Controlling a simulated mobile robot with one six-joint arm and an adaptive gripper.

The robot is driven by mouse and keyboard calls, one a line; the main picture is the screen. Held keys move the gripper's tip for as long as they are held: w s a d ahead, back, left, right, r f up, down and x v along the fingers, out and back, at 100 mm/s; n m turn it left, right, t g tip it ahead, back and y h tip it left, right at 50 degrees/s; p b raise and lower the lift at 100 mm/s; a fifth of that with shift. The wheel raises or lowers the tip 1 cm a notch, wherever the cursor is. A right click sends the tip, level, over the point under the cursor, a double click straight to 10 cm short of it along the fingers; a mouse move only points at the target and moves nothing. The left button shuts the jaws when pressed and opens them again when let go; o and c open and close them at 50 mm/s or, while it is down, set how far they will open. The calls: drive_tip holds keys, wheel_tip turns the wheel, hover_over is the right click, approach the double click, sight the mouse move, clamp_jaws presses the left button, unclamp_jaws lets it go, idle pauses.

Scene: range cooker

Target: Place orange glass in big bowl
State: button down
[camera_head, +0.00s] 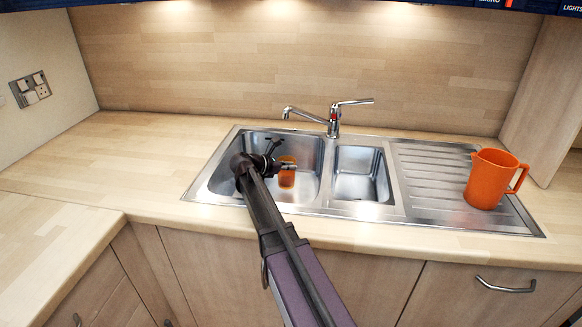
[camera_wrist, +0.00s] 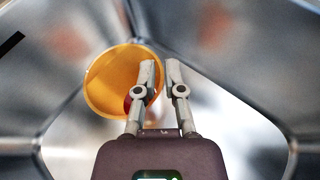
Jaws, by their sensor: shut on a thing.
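The orange glass (camera_head: 287,176) is in the big left sink bowl (camera_head: 223,178), within its walls in the head view. Whether the glass touches the bowl's floor I cannot tell. In the wrist view I look into the glass's round open mouth (camera_wrist: 108,80). My gripper (camera_wrist: 160,76) is shut on the glass's right rim, with one finger inside the mouth and the other outside. In the head view my gripper (camera_head: 277,162) is at the glass's upper left, and the wrist hides part of the bowl.
A chrome tap (camera_head: 333,118) stands behind the sink with its spout toward the big bowl. A smaller sink bowl (camera_head: 360,187) is to the right. An orange jug (camera_head: 490,180) stands on the ridged drainer (camera_head: 428,172). The left worktop (camera_head: 120,155) is clear.

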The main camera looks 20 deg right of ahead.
drive_tip(key=shift+f+b, duration=0.35)
drive_tip(key=shift+f, duration=0.1)
drive_tip(key=shift+s, duration=0.15)
drive_tip(key=c, duration=0.7)
unclamp_jaws()
drive_tip(key=shift+s, duration=0.1)
drive_tip(key=shift+c, duration=0.2)
drive_tip(key=shift+f, duration=0.1)
drive_tip(key=shift+s, duration=0.1)
